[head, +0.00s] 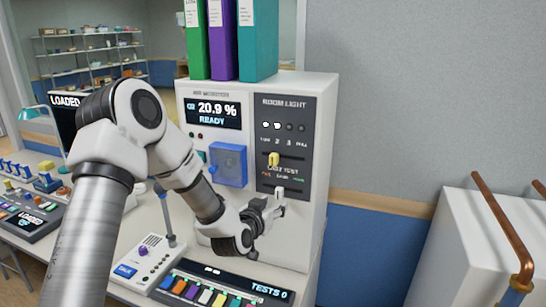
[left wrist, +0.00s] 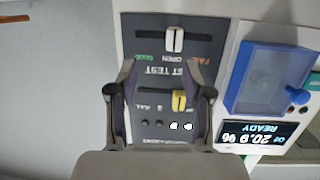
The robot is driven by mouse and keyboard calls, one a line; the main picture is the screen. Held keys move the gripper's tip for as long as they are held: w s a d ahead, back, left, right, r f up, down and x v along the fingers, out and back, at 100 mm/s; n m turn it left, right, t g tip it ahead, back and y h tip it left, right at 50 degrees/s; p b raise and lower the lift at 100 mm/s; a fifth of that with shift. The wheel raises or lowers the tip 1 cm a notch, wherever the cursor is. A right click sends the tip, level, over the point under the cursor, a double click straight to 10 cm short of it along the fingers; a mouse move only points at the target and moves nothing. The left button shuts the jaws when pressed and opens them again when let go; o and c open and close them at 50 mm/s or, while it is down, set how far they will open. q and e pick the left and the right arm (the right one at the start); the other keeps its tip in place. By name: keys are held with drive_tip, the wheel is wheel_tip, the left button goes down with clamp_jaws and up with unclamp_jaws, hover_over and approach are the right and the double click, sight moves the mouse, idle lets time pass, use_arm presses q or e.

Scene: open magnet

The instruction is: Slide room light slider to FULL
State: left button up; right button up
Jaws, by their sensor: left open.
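The room light slider is a yellow knob (head: 273,159) on a horizontal slot in the dark ROOM LIGHT panel (head: 298,116). It stands left of the slot's middle, near the 2 mark, with FULL at the right end. Two of the panel's lamps are lit. My left gripper (head: 270,207) is in front of the lower panel, below the yellow knob in the head view. In the left wrist view, which is upside down, the yellow knob (left wrist: 179,100) appears between my open left fingers (left wrist: 162,72), nearer the right one. I cannot tell any contact. My right gripper is out of view.
A white knob (head: 279,191) sits on a lower slot labelled TEST, close to my gripper; it also shows in the left wrist view (left wrist: 175,40). A blue cover (head: 228,164) is left of the panel. Binders (head: 230,40) stand on the cabinet. A console (head: 215,290) lies below.

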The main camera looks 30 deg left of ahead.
sight(273, 160)
use_arm(q)
drive_tip(key=w+a+r+n+t+y, duration=0.15)
drive_tip(key=a+r, duration=0.25)
drive_tip(key=r, duration=0.5)
drive_tip(key=shift+m+t+y, duration=0.25)
drive_tip(key=shift+m+t, duration=0.1)
drive_tip(key=p+x, duration=0.3)
drive_tip(key=x, duration=0.4)
drive_tip(key=shift+w+d+r, duration=0.1)
drive_tip(key=shift+w, duration=0.15)
drive_tip(key=shift+d, duration=0.1)
drive_tip(key=shift+w, duration=0.1)
clamp_jaws()
